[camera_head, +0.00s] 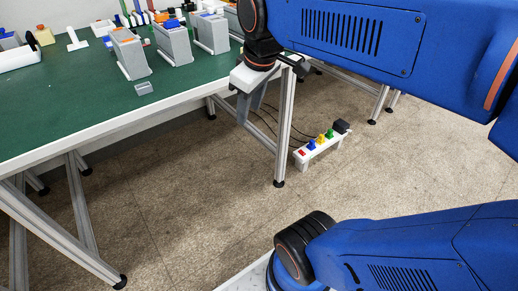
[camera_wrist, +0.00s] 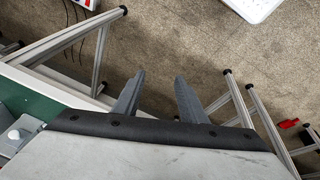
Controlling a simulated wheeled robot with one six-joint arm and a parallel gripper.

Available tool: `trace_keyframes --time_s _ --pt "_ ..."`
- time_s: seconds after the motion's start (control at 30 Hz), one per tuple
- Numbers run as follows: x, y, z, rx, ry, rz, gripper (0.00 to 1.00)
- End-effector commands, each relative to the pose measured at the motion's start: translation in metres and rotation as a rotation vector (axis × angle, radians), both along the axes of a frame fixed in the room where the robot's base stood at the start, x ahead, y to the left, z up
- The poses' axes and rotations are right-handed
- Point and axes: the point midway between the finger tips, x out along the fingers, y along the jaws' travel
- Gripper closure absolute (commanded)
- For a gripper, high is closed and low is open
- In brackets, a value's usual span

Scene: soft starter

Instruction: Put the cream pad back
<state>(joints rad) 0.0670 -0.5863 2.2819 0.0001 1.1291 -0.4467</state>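A small cream-coloured block (camera_head: 44,36) stands on the green table at the far left back; it is the only cream thing I can make out, and I cannot tell for sure that it is the pad. My gripper (camera_head: 300,65) is at the table's right corner, well away from the block. In the wrist view my gripper (camera_wrist: 159,77) has its two grey fingers spread apart with nothing between them and bare floor beyond. The cream block does not show in the wrist view.
The green table (camera_head: 60,115) has a white edge. Several grey modules (camera_head: 172,43) stand upright near its back, with a small grey piece (camera_head: 144,88) in front. A white strip with coloured parts (camera_head: 322,146) stands on the floor. The table's front left is clear.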

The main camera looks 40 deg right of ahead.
Motion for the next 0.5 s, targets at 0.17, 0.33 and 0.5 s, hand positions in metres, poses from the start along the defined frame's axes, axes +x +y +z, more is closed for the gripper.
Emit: trace_keyframes --time_s 0.17,0.33,0.5 --pt "-0.043 0.013 -0.050 0.083 -0.061 -0.198 0.62" --pt "-0.063 0.018 -0.078 0.138 -0.092 -0.314 0.62" --pt "-0.068 0.020 -0.086 0.156 -0.102 -0.349 0.62"
